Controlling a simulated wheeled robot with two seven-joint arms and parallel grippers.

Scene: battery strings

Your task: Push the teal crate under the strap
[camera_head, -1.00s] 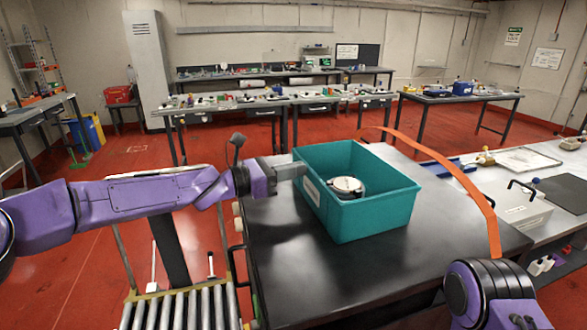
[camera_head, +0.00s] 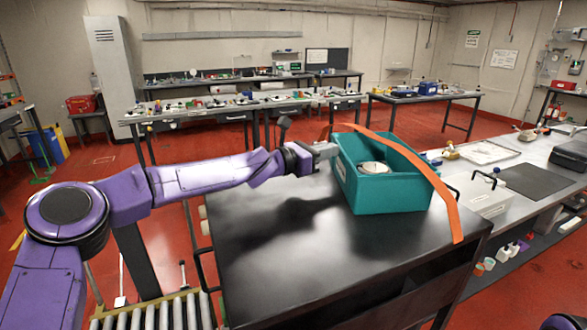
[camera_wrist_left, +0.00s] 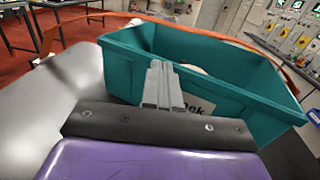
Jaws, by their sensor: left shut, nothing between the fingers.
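The teal crate (camera_head: 390,196) stands upright on the black table (camera_head: 270,250), with a round white-topped item (camera_head: 374,168) inside. The orange strap (camera_head: 425,170) arches over the table, and in the head view it crosses in front of the crate's right part. My left gripper (camera_head: 332,150) is shut and empty at the crate's left wall. In the left wrist view its fingers (camera_wrist_left: 160,85) overlap the crate wall (camera_wrist_left: 125,75) beside a white label (camera_wrist_left: 197,104); whether they touch cannot be told. My right gripper is out of view.
A grey bench (camera_head: 510,180) at the right holds a white box (camera_head: 480,193) and a dark mat (camera_head: 541,180). The black table is bare left of and in front of the crate. A roller conveyor (camera_head: 150,312) stands at lower left.

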